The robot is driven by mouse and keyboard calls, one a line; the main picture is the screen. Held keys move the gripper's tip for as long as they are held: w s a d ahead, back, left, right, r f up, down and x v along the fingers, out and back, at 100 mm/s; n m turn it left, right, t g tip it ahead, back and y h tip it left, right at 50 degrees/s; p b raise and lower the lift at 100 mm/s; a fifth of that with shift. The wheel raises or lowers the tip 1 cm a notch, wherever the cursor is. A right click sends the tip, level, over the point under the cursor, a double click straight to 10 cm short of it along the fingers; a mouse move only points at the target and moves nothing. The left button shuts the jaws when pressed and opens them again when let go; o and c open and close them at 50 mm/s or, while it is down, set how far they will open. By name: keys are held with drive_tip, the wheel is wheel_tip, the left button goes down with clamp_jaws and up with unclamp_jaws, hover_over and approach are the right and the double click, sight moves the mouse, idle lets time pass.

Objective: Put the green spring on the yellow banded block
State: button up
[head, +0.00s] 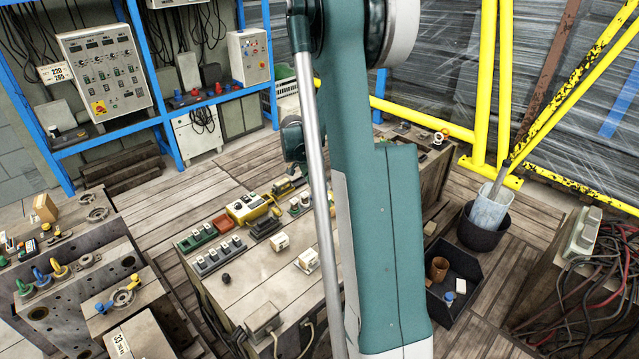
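I cannot pick out a green spring for certain; the springs are too small to make out here. A yellow block-like piece with a grey top (250,208) lies on the middle bench, and I cannot tell whether it is the yellow banded block. My arm runs down the middle of the head view and hides part of the bench. My gripper (292,174) shows only as a small dark shape below the teal wrist, over the far part of the bench. Its fingers are not clear, nor whether it holds anything.
The middle bench (248,291) also carries a green strip of parts (197,238) and two pale blocks, one of them (280,242) nearer the yellow piece. Coloured hooks, one yellow (58,268), stand on the left mould. A black bin (455,285) and yellow rails (487,90) are right.

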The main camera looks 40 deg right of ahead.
drive_tip(key=shift+a+r, duration=0.1)
drive_tip(key=s+a+r+n+t, duration=0.1)
drive_tip(key=s+a+r+n, duration=0.15)
drive_tip(key=a+r, duration=0.5)
drive_tip(key=s+a+r+n+t+y, duration=0.1)
drive_tip(key=s+a+r+n, duration=0.2)
drive_tip(key=a, duration=0.7)
drive_tip(key=s+a+r+n+t, duration=0.1)
drive_tip(key=a+r+n+t, duration=0.15)
drive_tip(key=a+r, duration=0.55)
drive_tip(key=s+a+n+t+y, duration=0.2)
drive_tip(key=s+a+n, duration=0.8)
drive_tip(key=s+a, duration=0.9)
drive_tip(key=shift+s+a+r+t+y, duration=0.4)
drive_tip(key=shift+a+y, duration=0.3)
drive_tip(key=shift+a, duration=1.65)
